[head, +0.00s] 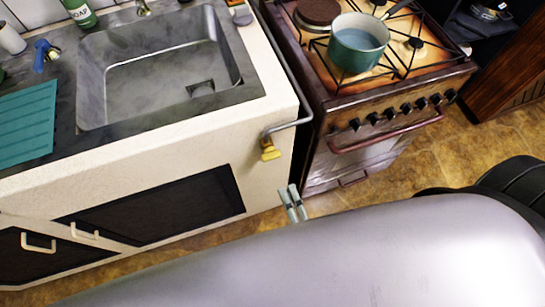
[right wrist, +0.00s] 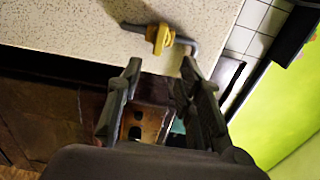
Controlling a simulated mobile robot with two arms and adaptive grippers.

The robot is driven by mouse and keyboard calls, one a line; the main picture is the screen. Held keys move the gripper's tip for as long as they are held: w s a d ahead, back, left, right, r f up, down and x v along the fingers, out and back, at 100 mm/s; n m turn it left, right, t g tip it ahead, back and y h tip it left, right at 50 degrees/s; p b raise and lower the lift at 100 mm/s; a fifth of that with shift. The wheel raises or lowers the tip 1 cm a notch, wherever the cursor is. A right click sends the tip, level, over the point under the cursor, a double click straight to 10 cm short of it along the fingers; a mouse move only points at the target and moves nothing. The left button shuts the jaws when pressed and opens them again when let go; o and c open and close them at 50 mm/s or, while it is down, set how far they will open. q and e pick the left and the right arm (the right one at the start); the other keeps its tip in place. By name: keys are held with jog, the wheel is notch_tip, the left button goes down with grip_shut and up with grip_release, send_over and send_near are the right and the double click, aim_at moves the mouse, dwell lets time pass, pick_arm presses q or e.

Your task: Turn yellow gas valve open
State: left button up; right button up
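The yellow gas valve (head: 269,150) sits on the right end of the pale sink cabinet, on a grey pipe (head: 296,120) that bends up between cabinet and cooker. My left gripper is not in view.
The brown gas cooker (head: 390,100) stands right of the cabinet, with a teal pot (head: 358,42) on top and a front rail (head: 385,135). The sink (head: 165,65) is at the left. Tiled floor (head: 430,165) lies open before the cooker.

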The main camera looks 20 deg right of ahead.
aim_at(272, 159)
jog(key=w, duration=0.3)
jog(key=w+p, duration=0.1)
jog(key=w, duration=0.6)
jog(key=shift+w+a+p, duration=0.2)
jog(key=shift+a+p, duration=0.05)
jog(key=shift+p, duration=0.1)
jog(key=shift+w, duration=0.6)
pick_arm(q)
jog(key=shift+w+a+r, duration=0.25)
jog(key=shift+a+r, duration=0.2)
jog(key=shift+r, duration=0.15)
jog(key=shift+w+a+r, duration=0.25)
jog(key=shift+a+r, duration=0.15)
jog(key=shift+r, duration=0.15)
pick_arm(e)
jog(key=shift+w, duration=0.1)
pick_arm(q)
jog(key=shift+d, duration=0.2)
pick_arm(e)
jog(key=shift+c, duration=0.2)
grip_shut()
